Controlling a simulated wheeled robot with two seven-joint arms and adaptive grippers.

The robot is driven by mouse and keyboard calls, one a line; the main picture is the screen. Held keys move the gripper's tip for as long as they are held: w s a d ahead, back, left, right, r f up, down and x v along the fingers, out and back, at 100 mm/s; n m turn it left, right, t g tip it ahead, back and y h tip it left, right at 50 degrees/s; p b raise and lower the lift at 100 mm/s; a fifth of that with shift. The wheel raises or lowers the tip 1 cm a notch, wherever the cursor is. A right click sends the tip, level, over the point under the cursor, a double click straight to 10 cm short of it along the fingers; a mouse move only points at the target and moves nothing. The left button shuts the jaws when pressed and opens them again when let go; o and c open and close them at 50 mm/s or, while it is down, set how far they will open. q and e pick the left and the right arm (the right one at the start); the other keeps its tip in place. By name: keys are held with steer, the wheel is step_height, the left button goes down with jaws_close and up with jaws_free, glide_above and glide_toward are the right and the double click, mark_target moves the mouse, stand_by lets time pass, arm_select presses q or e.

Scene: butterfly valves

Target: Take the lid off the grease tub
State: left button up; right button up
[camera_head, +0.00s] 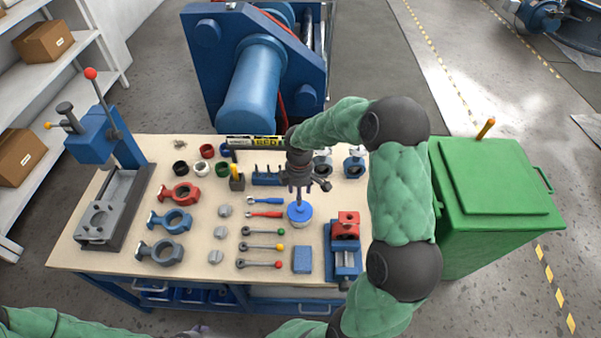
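The grease tub (300,219) is a small pale tub on the workbench, right of the middle. Its blue lid (300,210) is on top. A thin upright light shaft shows between the lid and my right gripper; I cannot tell what it belongs to. My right gripper (307,187) points down just above and behind the tub, with its fingers spread, apart from the lid's rim. My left gripper (197,331) barely shows at the bottom edge, away from the tub; its finger state is unclear.
Close to the tub stand a red and blue vise (345,250), a blue block (302,260) and several coloured-handled tools. Valve bodies (170,220) and a press (100,150) are at left. A green bin (490,200) stands right of the bench (205,255).

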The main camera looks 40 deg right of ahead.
mark_target(300, 209)
steer(key=shift+r, duration=0.15)
steer(key=shift+f+b, duration=0.25)
steer(key=shift+b, duration=0.15)
step_height(300, 209, down, 5)
steer(key=b, duration=0.4)
steer(key=shift+d, duration=0.1)
steer(key=shift+f+b, duration=0.8)
steer(key=shift+f, duration=0.75)
jaws_close()
